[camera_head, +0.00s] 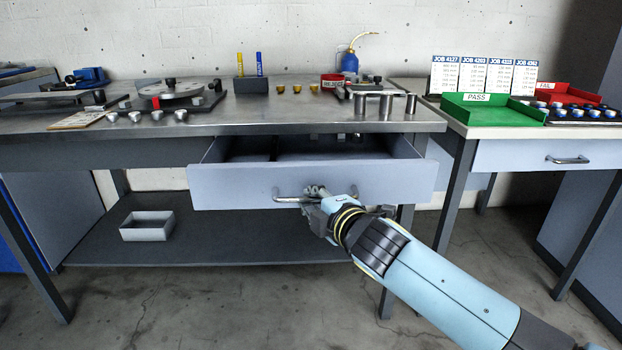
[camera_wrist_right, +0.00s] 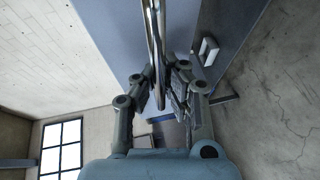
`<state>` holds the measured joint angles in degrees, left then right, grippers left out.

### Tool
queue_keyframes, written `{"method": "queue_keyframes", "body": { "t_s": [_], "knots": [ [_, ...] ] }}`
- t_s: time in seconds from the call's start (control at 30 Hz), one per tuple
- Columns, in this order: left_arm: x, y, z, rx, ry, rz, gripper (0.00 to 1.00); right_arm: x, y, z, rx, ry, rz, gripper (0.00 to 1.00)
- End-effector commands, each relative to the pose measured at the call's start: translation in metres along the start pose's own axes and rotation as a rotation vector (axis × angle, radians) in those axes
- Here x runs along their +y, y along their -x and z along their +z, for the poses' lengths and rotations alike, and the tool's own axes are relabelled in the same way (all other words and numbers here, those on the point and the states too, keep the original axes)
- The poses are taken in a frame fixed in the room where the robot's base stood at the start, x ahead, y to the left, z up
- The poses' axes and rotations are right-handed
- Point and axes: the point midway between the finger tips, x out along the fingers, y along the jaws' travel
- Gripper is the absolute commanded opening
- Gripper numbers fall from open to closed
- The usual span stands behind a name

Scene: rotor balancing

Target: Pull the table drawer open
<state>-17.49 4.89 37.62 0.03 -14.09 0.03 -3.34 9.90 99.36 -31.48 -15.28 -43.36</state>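The table drawer (camera_head: 235,183) under the steel workbench (camera_head: 225,127) stands pulled out, with its dark inside and a divider showing. Its bar handle (camera_head: 286,199) is on the middle of the light grey front. My right gripper (camera_head: 316,194) is at the right part of this handle, reaching in from the lower right. In the right wrist view the handle (camera_wrist_right: 154,45) runs between the two fingers of the gripper (camera_wrist_right: 163,80), which look closed around it. The fingertips partly hide the bar in the head view. My left gripper is not in view.
A rotor disc (camera_head: 172,89), several small knobs and steel cylinders (camera_head: 386,106) stand on the bench top. A grey bin (camera_head: 147,227) sits on the lower shelf (camera_head: 220,250). A second table at right holds a green PASS tray (camera_head: 492,108) and a red FAIL tray (camera_head: 568,94). Floor before the drawer is clear.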

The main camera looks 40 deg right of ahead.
Motion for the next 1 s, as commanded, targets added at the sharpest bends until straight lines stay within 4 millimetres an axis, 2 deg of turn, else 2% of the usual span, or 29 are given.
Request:
{"method": "queue_keyframes", "body": {
  "t_s": [0.1,0.3,0.77,0.8,1.0],
  "knots": [
    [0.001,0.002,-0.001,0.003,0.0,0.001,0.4,-0.002,0.017,-0.007,0.001,-0.004,0.001,0.0],
    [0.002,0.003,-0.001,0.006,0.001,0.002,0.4,-0.006,0.031,-0.013,0.0,-0.003,0.002,0.0],
    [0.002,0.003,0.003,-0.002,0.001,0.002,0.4,-0.006,0.035,-0.015,0.001,-0.003,0.004,0.0],
    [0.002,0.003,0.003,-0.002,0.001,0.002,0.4,-0.006,0.035,-0.015,0.001,-0.003,0.004,0.07],
    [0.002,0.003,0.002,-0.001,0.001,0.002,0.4,-0.007,0.035,-0.015,0.001,-0.001,0.003,0.34]
  ]
}}
